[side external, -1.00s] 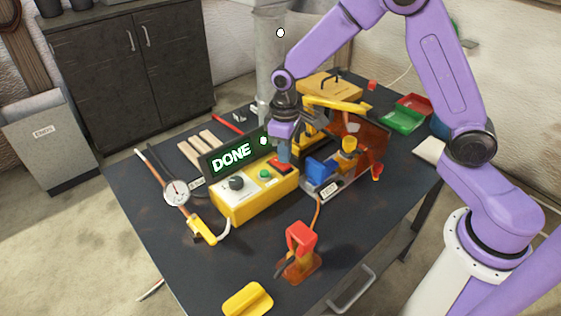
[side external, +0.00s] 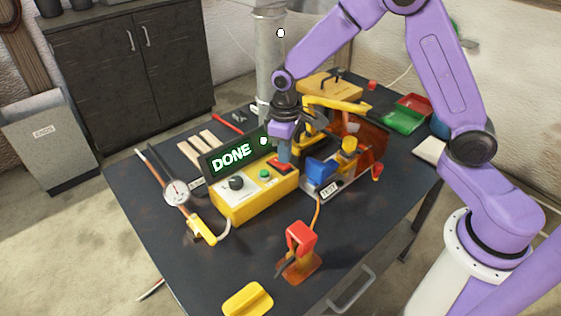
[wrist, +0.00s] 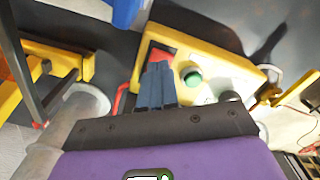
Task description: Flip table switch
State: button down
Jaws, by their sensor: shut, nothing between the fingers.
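The yellow control box (side external: 245,204) sits on the dark table and carries a red rocker switch (side external: 279,164), a green button (side external: 264,174) and a dark knob (side external: 236,183). A display (side external: 232,156) behind it reads "DONE" in lit letters. My gripper (side external: 285,152) points down just above the red switch, its blue-grey fingers together. In the wrist view the closed fingertips (wrist: 157,70) overlap the edge of the red switch (wrist: 159,56), beside the green button (wrist: 193,77). I cannot tell whether they touch it. The fingers hide part of the switch.
A machine with a blue block (side external: 321,171) and an orange guard stands right of the box. A red-handled lever (side external: 301,237) is in front. A dial gauge (side external: 177,191) lies left, wooden laths (side external: 202,148) behind. The front left table is clear.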

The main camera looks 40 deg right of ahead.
aim_at(285, 165)
jog(key=shift+f, duration=0.95)
dwell(0.6)
jog(key=shift+r, duration=3.45)
jog(key=shift+s+r, duration=0.1)
